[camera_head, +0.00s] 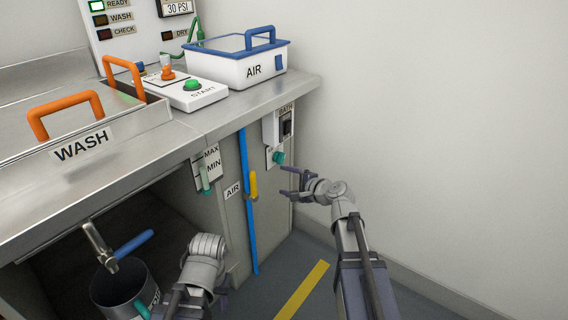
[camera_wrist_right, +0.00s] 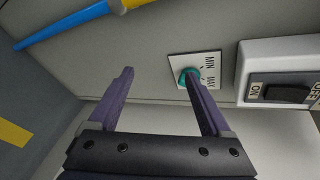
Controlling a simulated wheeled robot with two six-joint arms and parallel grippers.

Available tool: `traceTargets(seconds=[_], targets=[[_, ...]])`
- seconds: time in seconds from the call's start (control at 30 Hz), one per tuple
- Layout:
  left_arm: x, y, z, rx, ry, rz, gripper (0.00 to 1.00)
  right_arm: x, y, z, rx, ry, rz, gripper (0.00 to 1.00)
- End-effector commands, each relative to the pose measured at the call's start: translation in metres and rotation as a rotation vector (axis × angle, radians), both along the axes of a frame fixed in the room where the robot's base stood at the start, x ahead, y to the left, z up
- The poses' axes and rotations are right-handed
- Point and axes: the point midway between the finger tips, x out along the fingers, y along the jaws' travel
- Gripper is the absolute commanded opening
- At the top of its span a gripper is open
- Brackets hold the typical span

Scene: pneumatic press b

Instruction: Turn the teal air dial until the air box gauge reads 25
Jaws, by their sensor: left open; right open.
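The teal air dial (camera_head: 278,157) sits on a small plate on the end of the cabinet, below a switch. It also shows in the right wrist view (camera_wrist_right: 184,74), on a plate marked MIN and MAX. My right gripper (camera_head: 289,183) is open and empty, just below the dial. In the wrist view one finger of the right gripper (camera_wrist_right: 157,76) overlaps the dial; I cannot tell whether they touch. A display (camera_head: 178,8) at the top edge reads 30 PSI.
The switch (camera_head: 286,125) is close above the dial. A blue pipe (camera_head: 247,200) with a yellow valve handle (camera_head: 253,184) runs down the cabinet left of it. A plain wall lies to the right. A metal pot (camera_head: 125,286) stands lower left.

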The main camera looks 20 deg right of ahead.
Motion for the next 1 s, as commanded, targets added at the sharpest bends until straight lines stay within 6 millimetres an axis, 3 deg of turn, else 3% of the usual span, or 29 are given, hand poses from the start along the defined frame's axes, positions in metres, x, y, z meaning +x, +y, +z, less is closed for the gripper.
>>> traceTargets(seconds=[0.1, 0.3, 0.57, 1.0], targets=[[0.000, 0.000, 0.000, 0.000, 0.000, 0.000, 0.50, 0.015, -0.027, 0.020, 0.162, -0.035, -0.119, 0.82], [0.000, 0.000, 0.000, 0.000, 0.000, 0.000, 0.50, 0.021, -0.042, 0.031, 0.258, -0.053, -0.182, 0.82], [0.000, 0.000, -0.003, 0.000, 0.000, 0.000, 0.50, 0.029, -0.039, 0.028, 0.257, -0.053, -0.180, 0.82], [0.000, 0.000, -0.016, 0.000, -0.001, 0.000, 0.50, 0.086, -0.019, 0.014, 0.255, -0.052, -0.177, 0.82]])
